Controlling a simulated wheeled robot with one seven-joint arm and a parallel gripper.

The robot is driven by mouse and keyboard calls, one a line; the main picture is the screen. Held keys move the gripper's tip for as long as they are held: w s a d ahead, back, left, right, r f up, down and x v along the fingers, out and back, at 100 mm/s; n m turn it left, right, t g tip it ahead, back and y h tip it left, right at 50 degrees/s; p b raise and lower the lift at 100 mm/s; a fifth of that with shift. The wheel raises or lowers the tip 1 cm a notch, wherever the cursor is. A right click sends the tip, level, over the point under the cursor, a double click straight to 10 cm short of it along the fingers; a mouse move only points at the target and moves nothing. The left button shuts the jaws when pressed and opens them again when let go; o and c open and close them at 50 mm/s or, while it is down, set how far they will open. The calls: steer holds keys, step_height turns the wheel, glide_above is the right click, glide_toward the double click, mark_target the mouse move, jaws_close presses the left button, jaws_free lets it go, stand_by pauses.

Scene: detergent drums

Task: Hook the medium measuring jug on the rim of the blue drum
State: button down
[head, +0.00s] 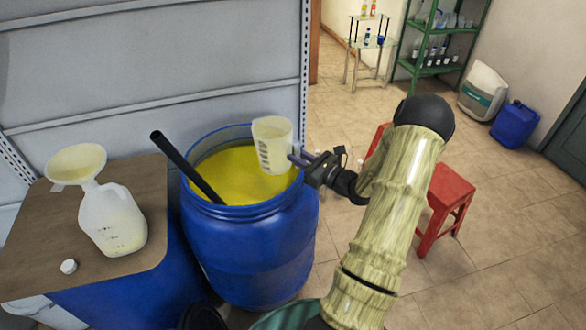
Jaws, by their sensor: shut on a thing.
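The blue drum (250,253) stands left of centre in the head view, open at the top and holding yellow liquid (222,168). The measuring jug (268,140) is whitish and translucent with dark graduation marks. It appears roughly upright at the right part of the drum's opening, overlapping the rim in the picture. My gripper (296,158) comes from the right and is shut on the jug at its right side. The jug's handle is mostly hidden by the jaws. I cannot tell whether the jug touches the rim.
A black rod (180,160) leans out of the drum at left. A brown board (40,240) beside the drum carries a white jug (112,222), a funnel (77,164) and a cap (68,266). A red stool (447,195) stands to the right. A grey panelled wall is behind.

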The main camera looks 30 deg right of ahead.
mark_target(288, 162)
steer(key=f+b, duration=0.1)
steer(key=f, duration=0.1)
steer(key=w+f+b, duration=0.1)
steer(key=f+b, duration=0.1)
steer(key=shift+f, duration=0.2)
steer(key=shift+r, duration=0.1)
steer(key=shift+f+b, duration=0.2)
steer(key=shift+b, duration=0.15)
